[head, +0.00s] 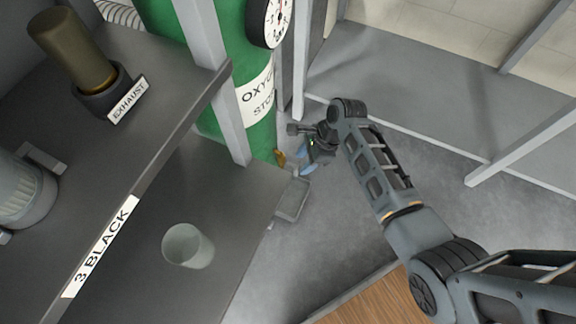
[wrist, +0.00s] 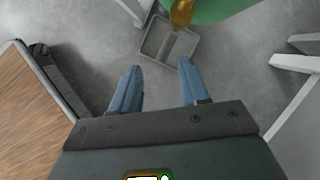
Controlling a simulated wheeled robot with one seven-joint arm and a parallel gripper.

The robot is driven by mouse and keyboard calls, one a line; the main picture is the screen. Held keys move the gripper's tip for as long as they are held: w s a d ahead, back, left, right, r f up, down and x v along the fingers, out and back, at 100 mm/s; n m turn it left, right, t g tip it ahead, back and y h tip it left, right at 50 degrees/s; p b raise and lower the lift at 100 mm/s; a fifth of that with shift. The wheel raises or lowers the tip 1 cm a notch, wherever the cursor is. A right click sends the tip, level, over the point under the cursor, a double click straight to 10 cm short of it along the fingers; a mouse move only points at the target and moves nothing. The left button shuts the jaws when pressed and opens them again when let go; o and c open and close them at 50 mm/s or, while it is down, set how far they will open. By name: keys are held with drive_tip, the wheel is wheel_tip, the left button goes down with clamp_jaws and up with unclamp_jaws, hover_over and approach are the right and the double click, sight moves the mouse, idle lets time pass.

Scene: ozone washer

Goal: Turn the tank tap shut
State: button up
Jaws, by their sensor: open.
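The green tank (head: 257,120) stands behind the shelf frame, with a label partly reading "OXY" and "STO". A small brass tap (head: 280,157) sticks out low on its right side. In the wrist view the brass tap (wrist: 182,12) shows at the top edge, partly cut off, with the green tank (wrist: 222,8) beside it. My gripper (head: 306,158) is just right of the tap in the head view. In the wrist view my gripper (wrist: 160,70) has its blue fingers spread with nothing between them. The tap is beyond the fingertips, apart from them.
A grey tray (head: 293,200) lies below the tap; it also shows in the wrist view (wrist: 148,48). A white post (head: 212,75) stands before the tank. Grey floor is open to the right.

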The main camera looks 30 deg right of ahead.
sight(294, 175)
drive_tip(key=b+x, duration=0.1)
drive_tip(key=x, duration=0.3)
drive_tip(key=b+x, duration=0.2)
drive_tip(key=x, duration=0.1)
drive_tip(key=shift+w+a+f+b, duration=0.15)
drive_tip(key=shift+w+f+b, duration=0.1)
drive_tip(key=shift+f+b, duration=0.1)
drive_tip(key=shift+s, duration=0.1)
clamp_jaws()
